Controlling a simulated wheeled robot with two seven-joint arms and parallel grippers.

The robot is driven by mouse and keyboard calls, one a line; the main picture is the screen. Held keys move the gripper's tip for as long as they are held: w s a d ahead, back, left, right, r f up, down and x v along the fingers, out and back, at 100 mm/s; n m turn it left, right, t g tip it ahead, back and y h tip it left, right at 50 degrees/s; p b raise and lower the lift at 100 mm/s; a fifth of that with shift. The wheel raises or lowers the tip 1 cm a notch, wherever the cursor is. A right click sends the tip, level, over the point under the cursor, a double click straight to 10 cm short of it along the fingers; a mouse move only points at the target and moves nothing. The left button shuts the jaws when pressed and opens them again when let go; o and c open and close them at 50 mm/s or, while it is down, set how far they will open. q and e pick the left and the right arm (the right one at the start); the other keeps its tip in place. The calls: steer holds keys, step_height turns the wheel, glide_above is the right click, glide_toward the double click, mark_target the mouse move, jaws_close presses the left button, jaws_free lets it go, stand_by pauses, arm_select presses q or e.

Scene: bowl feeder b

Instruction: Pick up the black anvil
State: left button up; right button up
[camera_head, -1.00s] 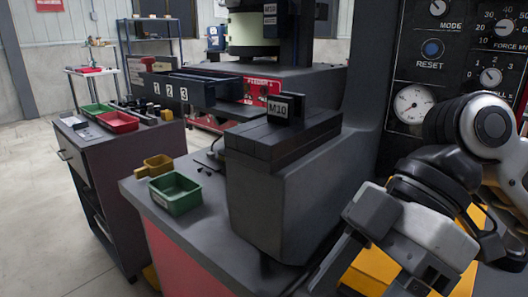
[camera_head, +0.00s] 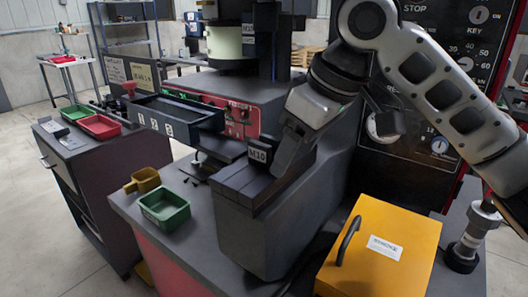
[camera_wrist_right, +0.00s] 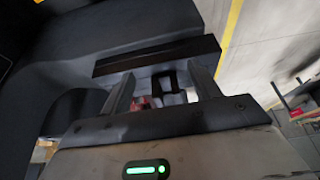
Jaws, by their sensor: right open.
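I cannot single out a black anvil for certain. Dark blocks (camera_head: 240,182) lie on top of the grey pedestal (camera_head: 245,232), beside a plate marked M10 (camera_head: 258,155). My right gripper (camera_head: 286,158) points down at the right end of these blocks and hides part of them. In the right wrist view my right gripper (camera_wrist_right: 162,88) has its two fingers apart, with nothing clearly held. A long dark bar (camera_wrist_right: 155,55) lies beyond the fingers there, and a small black squarish shape shows between them. I cannot tell whether the fingers touch anything. My left gripper is not in view.
A yellow box (camera_head: 378,250) with a black handle stands front right. A green bin (camera_head: 165,212) and a small yellow bin (camera_head: 143,181) sit left of the pedestal. A dark machine with a control panel rises behind. A cabinet (camera_head: 110,165) with bins stands at left.

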mark_target(265, 144)
steer(key=w+a, duration=0.2)
steer(key=a, duration=0.1)
steer(key=w+a, duration=0.1)
steer(key=shift+w+a+f+p, duration=0.2)
steer(key=shift+a+f+p, duration=0.15)
steer(key=shift+f+p, duration=0.05)
steer(key=shift+f, duration=0.15)
steer(key=c, duration=1.3)
